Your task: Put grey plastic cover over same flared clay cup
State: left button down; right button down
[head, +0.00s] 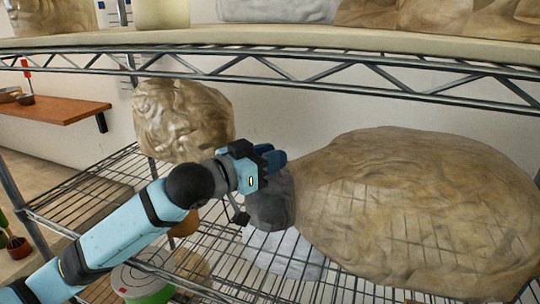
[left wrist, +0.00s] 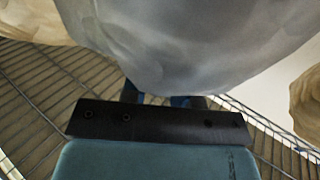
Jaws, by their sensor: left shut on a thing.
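The grey plastic cover (head: 270,205) is a rumpled dark grey sheet on the wire shelf, close against the left end of a large wrapped lump. My left gripper (head: 272,158) is at its upper edge, shut on it. In the left wrist view the cover (left wrist: 190,45) fills the top middle in front of the fingers and hides most of the fingertips. I cannot make out the flared clay cup; whether it is under the cover is hidden. My right gripper is not in view.
A large plastic-wrapped lump (head: 415,210) fills the right of the wire shelf. A smaller wrapped lump (head: 183,120) stands behind my arm. An upper shelf (head: 300,38) runs overhead. Bare wire grid (head: 85,200) lies at the left. A green-and-white round item (head: 140,283) is below.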

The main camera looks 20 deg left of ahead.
pick_arm(q)
jog(key=shift+f, duration=0.2)
jog(key=c, duration=0.8)
grip_release()
jog(key=v, duration=1.3)
jog(key=shift+s+a, duration=0.25)
jog(key=shift+s, duration=0.05)
